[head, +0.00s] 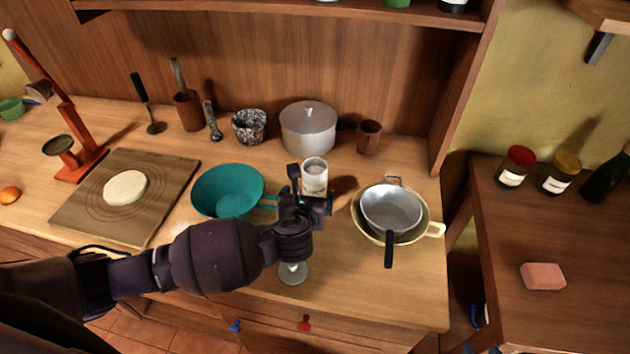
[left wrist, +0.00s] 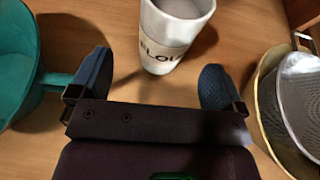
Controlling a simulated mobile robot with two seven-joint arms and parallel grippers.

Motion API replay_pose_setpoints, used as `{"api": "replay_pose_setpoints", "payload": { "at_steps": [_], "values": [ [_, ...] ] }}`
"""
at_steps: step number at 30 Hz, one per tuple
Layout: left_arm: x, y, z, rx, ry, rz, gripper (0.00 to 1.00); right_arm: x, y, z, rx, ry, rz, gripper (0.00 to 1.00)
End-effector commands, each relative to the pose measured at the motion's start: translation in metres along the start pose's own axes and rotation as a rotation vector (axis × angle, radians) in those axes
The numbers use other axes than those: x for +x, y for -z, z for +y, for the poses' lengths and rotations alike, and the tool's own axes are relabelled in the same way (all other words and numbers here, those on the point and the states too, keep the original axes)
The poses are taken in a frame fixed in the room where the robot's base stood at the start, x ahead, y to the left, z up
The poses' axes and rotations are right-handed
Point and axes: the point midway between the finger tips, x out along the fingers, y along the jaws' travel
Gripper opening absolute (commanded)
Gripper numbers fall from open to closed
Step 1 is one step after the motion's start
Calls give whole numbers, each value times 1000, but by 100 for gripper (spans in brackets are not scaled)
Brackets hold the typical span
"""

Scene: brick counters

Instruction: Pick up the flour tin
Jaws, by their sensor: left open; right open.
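The flour tin (head: 314,180) is a pale cylinder with a light label, standing on the wooden counter between the teal colander and the pans. In the left wrist view the tin (left wrist: 176,28) shows part of its lettering. My left gripper (head: 305,196) is close in front of it. In the left wrist view my left gripper (left wrist: 157,75) is open and empty, its two dark blue fingers wide apart. The tin stands just beyond the fingertips, roughly centred between them, with no contact visible. My right gripper (head: 490,350) barely shows at the bottom edge, low beside the counter.
The teal colander (head: 226,192) is close left of my left gripper. A strainer (head: 391,208) rests in a yellow-rimmed pan at right. A lidded pot (head: 308,128) stands behind the tin. A glass (head: 293,273) stands beneath my left wrist.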

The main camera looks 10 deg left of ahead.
Motion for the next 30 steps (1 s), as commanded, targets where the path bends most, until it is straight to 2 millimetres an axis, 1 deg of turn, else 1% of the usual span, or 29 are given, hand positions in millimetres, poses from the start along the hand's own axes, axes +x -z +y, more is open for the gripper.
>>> {"api": "replay_pose_setpoints", "payload": {
  "at_steps": [7,15,18,21,27,28,30],
  "values": [
    [15,-1,-1,-1,-1,0,95,3,7,0,-2,1,14,43],
    [48,-2,-6,-2,-2,1,95,3,8,0,-3,1,15,43],
    [56,-2,-6,-2,0,1,95,4,7,0,-3,1,15,43],
    [59,-2,-6,-3,0,1,95,4,7,0,-2,1,15,43],
    [59,-2,-6,-3,1,2,95,4,7,0,-2,1,15,43],
    [59,-2,-6,-3,1,2,94,4,7,0,-2,1,15,43],
    [59,-2,-6,-3,0,2,83,4,7,0,-2,1,15,43]
  ]
}}
